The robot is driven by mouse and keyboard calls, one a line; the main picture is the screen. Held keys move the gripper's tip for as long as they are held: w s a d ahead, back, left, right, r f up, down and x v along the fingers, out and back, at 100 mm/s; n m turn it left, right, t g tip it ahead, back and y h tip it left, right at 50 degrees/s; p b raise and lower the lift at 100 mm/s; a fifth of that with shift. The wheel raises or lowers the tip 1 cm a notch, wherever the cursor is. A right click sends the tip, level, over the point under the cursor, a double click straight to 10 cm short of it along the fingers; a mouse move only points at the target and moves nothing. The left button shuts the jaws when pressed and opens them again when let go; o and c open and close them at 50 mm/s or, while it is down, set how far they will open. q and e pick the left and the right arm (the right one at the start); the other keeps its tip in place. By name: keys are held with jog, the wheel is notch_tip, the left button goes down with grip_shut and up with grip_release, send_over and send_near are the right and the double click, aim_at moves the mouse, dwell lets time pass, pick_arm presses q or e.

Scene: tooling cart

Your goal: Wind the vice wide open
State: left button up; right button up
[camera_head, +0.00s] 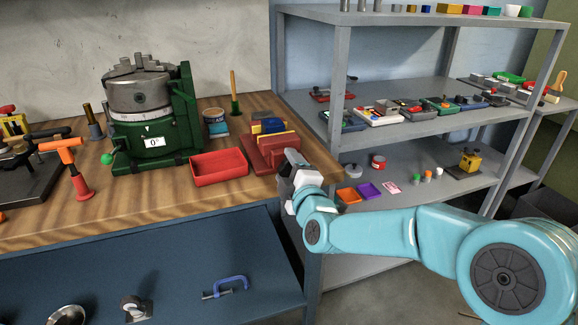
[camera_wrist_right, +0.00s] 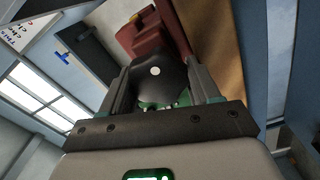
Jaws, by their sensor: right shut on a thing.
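The red vice (camera_head: 262,157) sits at the right end of the wooden bench, with blue and yellow pieces at its jaws. In the right wrist view the red vice body (camera_wrist_right: 143,36) is beyond the fingers. My right gripper (camera_head: 291,167) is at the vice's right side, over the bench edge. In the wrist view its fingers (camera_wrist_right: 160,88) are shut on a dark rounded handle (camera_wrist_right: 157,72) with a white dot. The head view hides most of this handle behind the gripper. The jaw gap is hard to judge. My left gripper is not in view.
A red tray (camera_head: 219,168) lies left of the vice. A green rotary fixture (camera_head: 150,125) stands further left, and a blue-labelled can (camera_head: 216,123) is behind the tray. A grey shelf rack (camera_head: 420,95) with small parts stands to the right. Bench space in front is clear.

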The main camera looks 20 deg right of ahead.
jog(key=n, duration=0.4)
jog(key=shift+p, duration=0.35)
jog(key=shift+d+n, duration=0.1)
jog(key=shift+n, duration=0.2)
jog(key=shift+d+r, duration=0.1)
jog(key=shift+r, duration=0.05)
dwell(0.8)
jog(key=o, duration=1)
jog(key=shift+c, duration=0.2)
jog(key=shift+f, duration=0.25)
